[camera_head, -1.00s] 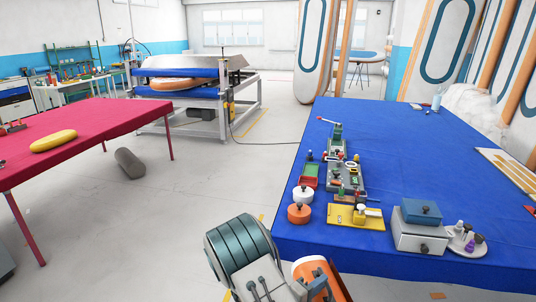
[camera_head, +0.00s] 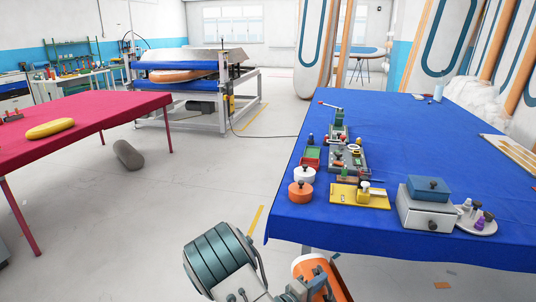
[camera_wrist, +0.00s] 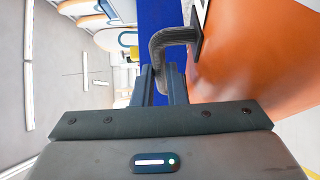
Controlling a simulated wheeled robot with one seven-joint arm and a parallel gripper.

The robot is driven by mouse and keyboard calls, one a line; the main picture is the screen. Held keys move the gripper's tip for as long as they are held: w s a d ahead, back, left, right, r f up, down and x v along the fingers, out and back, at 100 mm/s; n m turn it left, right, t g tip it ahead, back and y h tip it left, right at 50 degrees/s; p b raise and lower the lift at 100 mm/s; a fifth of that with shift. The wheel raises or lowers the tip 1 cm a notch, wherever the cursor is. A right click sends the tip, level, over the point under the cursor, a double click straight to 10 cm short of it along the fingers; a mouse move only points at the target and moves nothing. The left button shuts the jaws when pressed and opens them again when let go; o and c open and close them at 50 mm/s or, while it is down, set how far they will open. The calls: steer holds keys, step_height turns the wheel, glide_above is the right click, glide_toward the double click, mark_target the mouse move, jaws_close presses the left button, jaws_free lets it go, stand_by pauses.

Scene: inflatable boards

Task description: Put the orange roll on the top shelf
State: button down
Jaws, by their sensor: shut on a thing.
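The orange roll (camera_head: 309,267) shows at the bottom of the head view, beside the front corner of the blue table, partly hidden by my arm. In the wrist view its smooth orange side (camera_wrist: 250,55) fills the right. A dark bent handle (camera_wrist: 168,42) stands out from it. My gripper (camera_wrist: 163,75) is shut on this handle, with its two fingers on either side. In the head view my gripper (camera_head: 322,284) is low, and its fingers are hard to make out. A green shelf unit (camera_head: 66,55) stands far back left; I cannot tell whether it is the task's shelf.
The blue table (camera_head: 400,130) on the right bears a grey drawer box (camera_head: 425,212), pots and tools. A red table (camera_head: 90,115) with a yellow roll (camera_head: 50,129) is left. A grey roll (camera_head: 128,155) lies on the floor. The floor between the tables is clear.

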steer(key=shift+w+d+r+n+t+y, duration=0.1)
steer(key=shift+d+n+t+y, duration=0.05)
steer(key=shift+n+t+y, duration=0.4)
steer(key=shift+w+d+r+n+t+y, duration=0.1)
steer(key=shift+d+n+t+y, duration=0.05)
steer(key=shift+n+t+y, duration=0.4)
steer(key=n+t+y, duration=0.2)
steer(key=shift+s+a+f+y, duration=0.15)
steer(key=shift+a+y, duration=0.1)
steer(key=shift+y, duration=0.15)
step_height(320, 180, up, 11)
steer(key=w+n+t+y, duration=0.1)
steer(key=w+n+y, duration=0.1)
steer(key=y, duration=0.1)
steer(key=shift+t+y, duration=0.3)
steer(key=shift+y, duration=0.1)
steer(key=shift+w+r, duration=0.15)
steer(key=shift+r, duration=0.05)
